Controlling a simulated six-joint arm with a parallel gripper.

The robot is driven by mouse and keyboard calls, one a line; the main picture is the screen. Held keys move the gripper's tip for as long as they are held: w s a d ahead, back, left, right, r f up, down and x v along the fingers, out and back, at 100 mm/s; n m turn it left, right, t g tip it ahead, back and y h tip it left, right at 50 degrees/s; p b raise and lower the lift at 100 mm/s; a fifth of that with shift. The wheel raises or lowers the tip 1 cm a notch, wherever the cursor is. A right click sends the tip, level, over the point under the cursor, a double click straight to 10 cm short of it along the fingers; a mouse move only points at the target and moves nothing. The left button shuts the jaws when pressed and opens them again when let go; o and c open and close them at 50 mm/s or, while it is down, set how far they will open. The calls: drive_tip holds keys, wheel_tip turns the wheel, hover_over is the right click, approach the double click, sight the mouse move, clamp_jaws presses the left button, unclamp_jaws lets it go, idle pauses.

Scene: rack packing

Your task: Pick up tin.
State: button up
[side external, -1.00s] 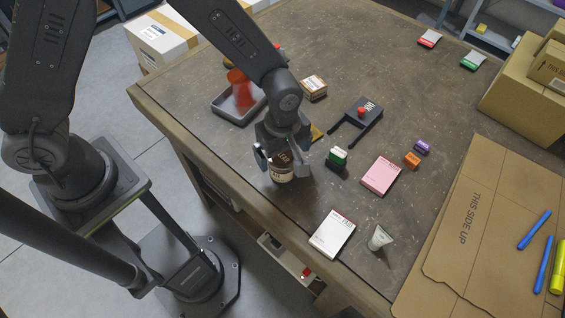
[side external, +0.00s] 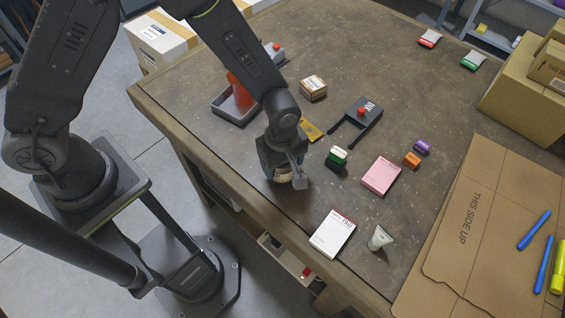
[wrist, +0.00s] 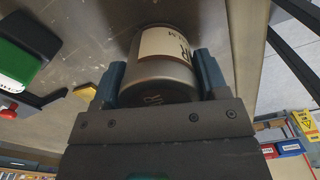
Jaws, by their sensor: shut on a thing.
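The tin (wrist: 165,62) is a dark metal cylinder with a cream label. In the wrist view it sits between the two fingers of my gripper (wrist: 160,82), which is shut on it. In the side view my gripper (side external: 286,178) is low over the near edge of the table, and only a cream and dark part of the tin (side external: 283,176) shows below it. The arm hides most of the tin there. I cannot tell whether its base touches the table.
A white box (side external: 332,233), a small tube (side external: 380,238) and a pink box (side external: 381,176) lie further right. A grey tray (side external: 238,106) with a red item stands behind. The table edge is close by.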

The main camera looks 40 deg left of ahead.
drive_tip(key=shift+c, duration=1.2)
